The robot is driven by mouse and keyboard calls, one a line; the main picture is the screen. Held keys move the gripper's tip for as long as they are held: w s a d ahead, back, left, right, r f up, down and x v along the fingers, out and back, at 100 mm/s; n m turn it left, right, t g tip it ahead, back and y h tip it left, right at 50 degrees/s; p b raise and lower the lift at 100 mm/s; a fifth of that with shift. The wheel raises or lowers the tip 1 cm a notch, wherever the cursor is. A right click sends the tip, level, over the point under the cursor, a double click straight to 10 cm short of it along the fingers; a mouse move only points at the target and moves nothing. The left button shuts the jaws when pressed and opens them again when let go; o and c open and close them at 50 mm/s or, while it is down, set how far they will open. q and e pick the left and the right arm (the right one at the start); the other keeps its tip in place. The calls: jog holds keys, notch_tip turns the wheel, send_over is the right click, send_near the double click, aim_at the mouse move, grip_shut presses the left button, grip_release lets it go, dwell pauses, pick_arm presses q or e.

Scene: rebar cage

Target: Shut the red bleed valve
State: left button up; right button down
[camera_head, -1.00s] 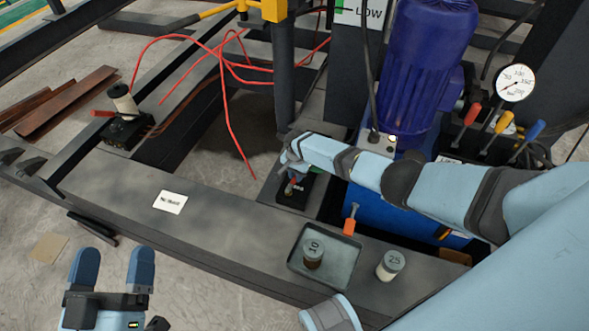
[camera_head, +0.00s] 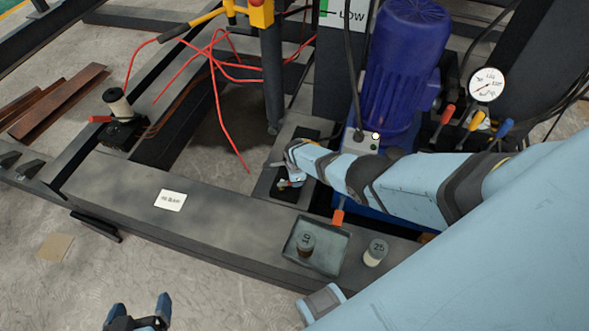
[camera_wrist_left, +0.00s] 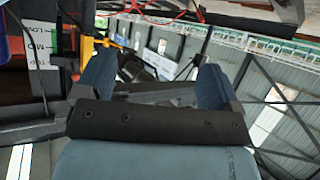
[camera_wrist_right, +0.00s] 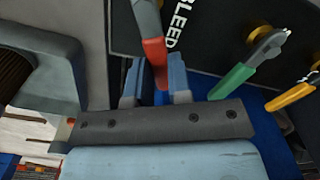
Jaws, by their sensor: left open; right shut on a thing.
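The red bleed valve lever (camera_wrist_right: 154,52) shows in the right wrist view beside the white word BLEED on a black plate (camera_wrist_right: 215,38). My right gripper (camera_wrist_right: 156,88) is shut on the red end of this lever, which sits between its two blue fingers. In the head view my right arm reaches left across the blue motor's base, and its gripper (camera_head: 284,180) is at a small black valve plate (camera_head: 283,193); the lever is mostly hidden there. My left gripper (camera_head: 144,308) is open and empty at the bottom edge; its spread fingers show in the left wrist view (camera_wrist_left: 155,85).
Green (camera_wrist_right: 235,80) and yellow (camera_wrist_right: 290,96) levers stand close right of the red one. A tray (camera_head: 332,262), a cylinder marked 25 (camera_head: 375,252) and an orange-tipped lever (camera_head: 338,217) are near my right arm. A gauge (camera_head: 487,84) is at the right.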

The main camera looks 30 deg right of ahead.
jog(key=s+m, duration=0.1)
jog(key=m, duration=0.1)
jog(key=s+a+m+p, duration=0.1)
jog(key=m, duration=0.1)
jog(key=shift+a+p, duration=0.1)
jog(key=shift+p, duration=0.2)
pick_arm(q)
jog(key=shift+s+a, duration=0.1)
jog(key=shift+a, duration=0.1)
pick_arm(e)
jog(key=shift+s+a+m, duration=0.15)
jog(key=shift+m, duration=0.45)
pick_arm(q)
jog(key=shift+f, duration=0.1)
pick_arm(e)
jog(key=c, duration=1)
grip_release()
jog(key=shift+c, duration=0.2)
pick_arm(q)
jog(key=shift+r, duration=0.3)
